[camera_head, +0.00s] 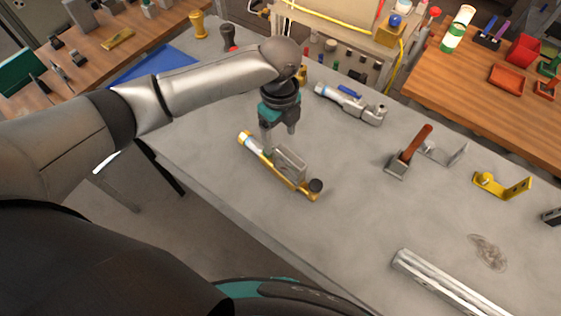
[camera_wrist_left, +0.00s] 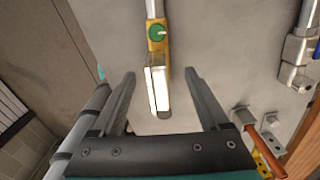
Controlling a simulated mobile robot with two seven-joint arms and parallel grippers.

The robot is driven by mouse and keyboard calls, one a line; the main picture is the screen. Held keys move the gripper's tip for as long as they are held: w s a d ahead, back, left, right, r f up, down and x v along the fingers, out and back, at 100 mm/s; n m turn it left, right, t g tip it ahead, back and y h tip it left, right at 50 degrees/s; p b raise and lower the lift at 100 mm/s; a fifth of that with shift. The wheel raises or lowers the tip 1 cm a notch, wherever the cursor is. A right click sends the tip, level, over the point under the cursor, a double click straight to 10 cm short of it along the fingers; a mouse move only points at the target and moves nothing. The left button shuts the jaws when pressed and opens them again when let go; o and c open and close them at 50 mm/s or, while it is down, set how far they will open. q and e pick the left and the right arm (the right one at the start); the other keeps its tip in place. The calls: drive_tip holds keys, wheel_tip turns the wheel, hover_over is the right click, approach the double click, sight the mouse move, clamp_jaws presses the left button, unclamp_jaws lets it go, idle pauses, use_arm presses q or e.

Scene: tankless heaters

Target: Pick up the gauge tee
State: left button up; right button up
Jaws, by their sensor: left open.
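A brass pipe fitting (camera_head: 300,190) with a white-and-blue end, a grey metal block (camera_head: 291,162) and a round black part lies near the table's left edge. It looks like the gauge tee, though I cannot be sure. In the left wrist view, the fitting (camera_wrist_left: 157,50) shows a green round face, with the pale block (camera_wrist_left: 157,92) below it. My left gripper (camera_head: 277,146) points down over the fitting. Its two fingers (camera_wrist_left: 159,75) are apart, with the block between them in the picture and no visible contact. My right gripper is not in view.
A silver valve fitting (camera_head: 350,104) lies behind, to the right. A wooden-handled tool (camera_head: 411,148), a yellow bracket (camera_head: 502,185) and a metal rail (camera_head: 445,280) lie on the grey table (camera_head: 375,220). Its middle is clear. Wooden benches stand beyond.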

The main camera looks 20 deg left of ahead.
sight(279, 149)
use_arm(q)
drive_tip(key=shift+f, duration=1.3)
drive_tip(key=shift+s+f, duration=0.1)
drive_tip(key=shift+f, duration=0.25)
drive_tip(key=f, duration=0.3)
drive_tip(key=shift+s+f, duration=0.25)
drive_tip(key=shift+s, duration=0.1)
drive_tip(key=shift+f, duration=0.5)
drive_tip(key=shift+c, duration=1.3)
clamp_jaws()
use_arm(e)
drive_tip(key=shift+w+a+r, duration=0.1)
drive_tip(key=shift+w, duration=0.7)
use_arm(q)
drive_tip(key=shift+w+r, duration=0.15)
